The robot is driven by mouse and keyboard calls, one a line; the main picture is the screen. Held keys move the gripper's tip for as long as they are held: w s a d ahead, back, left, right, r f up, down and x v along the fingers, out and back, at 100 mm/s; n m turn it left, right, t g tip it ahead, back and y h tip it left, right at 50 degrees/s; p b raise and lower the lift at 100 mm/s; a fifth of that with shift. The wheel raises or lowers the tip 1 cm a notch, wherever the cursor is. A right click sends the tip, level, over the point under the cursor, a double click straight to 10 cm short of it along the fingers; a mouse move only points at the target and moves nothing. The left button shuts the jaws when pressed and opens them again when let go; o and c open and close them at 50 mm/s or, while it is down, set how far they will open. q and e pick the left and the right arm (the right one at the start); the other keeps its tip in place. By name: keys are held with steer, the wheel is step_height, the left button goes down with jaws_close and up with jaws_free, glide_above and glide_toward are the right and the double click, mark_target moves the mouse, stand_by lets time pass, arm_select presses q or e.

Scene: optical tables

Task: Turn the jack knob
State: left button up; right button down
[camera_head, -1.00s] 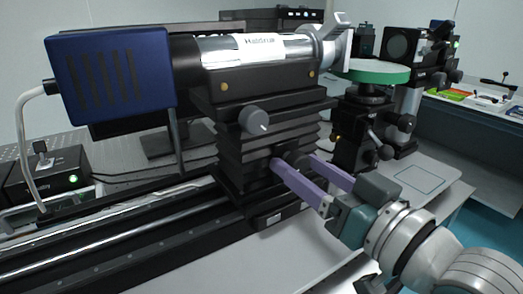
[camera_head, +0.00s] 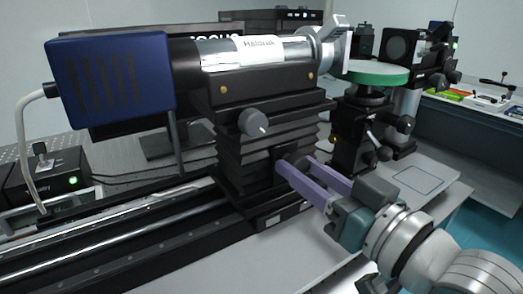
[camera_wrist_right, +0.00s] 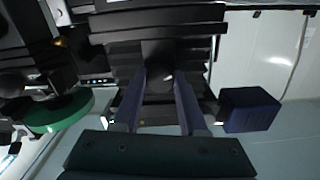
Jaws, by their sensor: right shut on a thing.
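The black jack (camera_head: 232,158) with its pleated body stands on the black rail and carries the silver and blue laser unit. My right gripper (camera_head: 292,165) has purple fingers that reach to the lower front of the jack. They are shut on the dark jack knob, which is mostly hidden between the fingertips. In the right wrist view the two fingers (camera_wrist_right: 162,82) sit either side of the dark knob (camera_wrist_right: 160,58). Another grey knob (camera_head: 253,122) with a white mark is higher on the jack, clear of the fingers. My left gripper is not in view.
The blue laser housing (camera_head: 112,82) overhangs the rail (camera_head: 110,228) at left. A green-rimmed round stage (camera_head: 377,73) stands behind and right of the jack. The pale tabletop (camera_head: 300,262) in front is mostly clear.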

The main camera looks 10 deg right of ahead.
steer(key=shift+c, duration=2.2)
jaws_free()
steer(key=v, duration=1)
steer(key=s+d+g+h+p, duration=0.2)
steer(key=s+g+h+p, duration=0.45)
steer(key=s+g, duration=0.8)
step_height(320, 180, up, 37)
steer(key=s+t+p, duration=0.1)
steer(key=p, duration=3.7)
steer(key=shift+s+a, duration=0.15)
